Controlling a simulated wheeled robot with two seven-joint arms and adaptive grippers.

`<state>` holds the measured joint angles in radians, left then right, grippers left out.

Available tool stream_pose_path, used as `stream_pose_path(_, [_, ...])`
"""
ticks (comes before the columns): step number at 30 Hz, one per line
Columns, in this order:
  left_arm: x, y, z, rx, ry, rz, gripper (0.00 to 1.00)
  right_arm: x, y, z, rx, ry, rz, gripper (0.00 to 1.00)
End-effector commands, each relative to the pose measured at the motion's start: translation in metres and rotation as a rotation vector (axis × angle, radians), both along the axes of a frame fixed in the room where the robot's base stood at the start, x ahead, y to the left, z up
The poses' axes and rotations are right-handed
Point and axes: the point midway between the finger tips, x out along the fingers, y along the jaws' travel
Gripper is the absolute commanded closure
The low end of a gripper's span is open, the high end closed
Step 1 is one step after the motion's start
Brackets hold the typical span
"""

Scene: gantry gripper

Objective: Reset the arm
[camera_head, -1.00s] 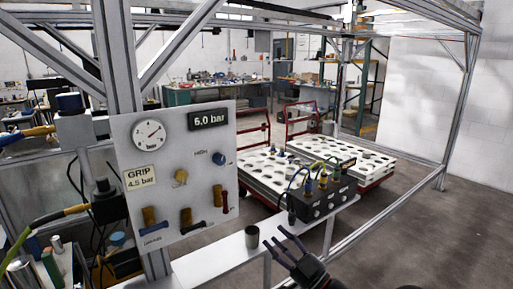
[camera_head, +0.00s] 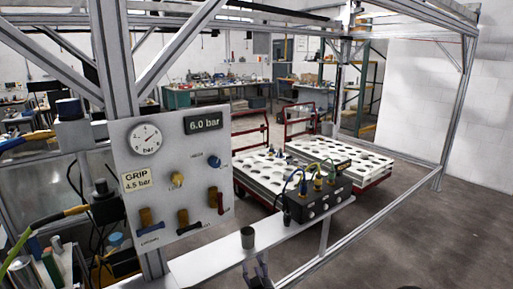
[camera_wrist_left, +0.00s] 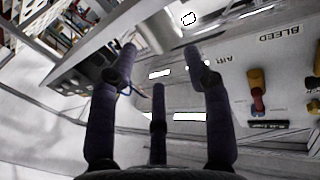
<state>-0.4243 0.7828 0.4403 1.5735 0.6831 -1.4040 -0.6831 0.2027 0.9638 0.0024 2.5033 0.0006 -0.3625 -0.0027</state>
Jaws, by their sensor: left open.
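Below are a yellow knob (camera_head: 177,180) and several brass valves. My right gripper is not in view.
A black connector box (camera_head: 318,205) with cables sits at the shelf's far end. Frame posts (camera_head: 118,60) rise at the left. Trolleys with white perforated trays (camera_head: 350,160) stand behind. Floor at right is clear.

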Motion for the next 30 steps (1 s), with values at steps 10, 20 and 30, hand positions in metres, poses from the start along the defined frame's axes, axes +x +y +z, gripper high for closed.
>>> stream_pose_path(10, [-0.096,0.065,-0.195,-0.273,0.627,-0.218,0.51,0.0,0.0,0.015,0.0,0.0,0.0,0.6])
stream_pose_path(20, [-0.285,0.09,-0.278,-0.585,1.2,-0.242,0.51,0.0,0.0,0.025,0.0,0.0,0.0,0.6])
stream_pose_path(30, [-0.393,0.092,-0.279,-0.74,1.484,-0.219,0.51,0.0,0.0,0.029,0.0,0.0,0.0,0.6])
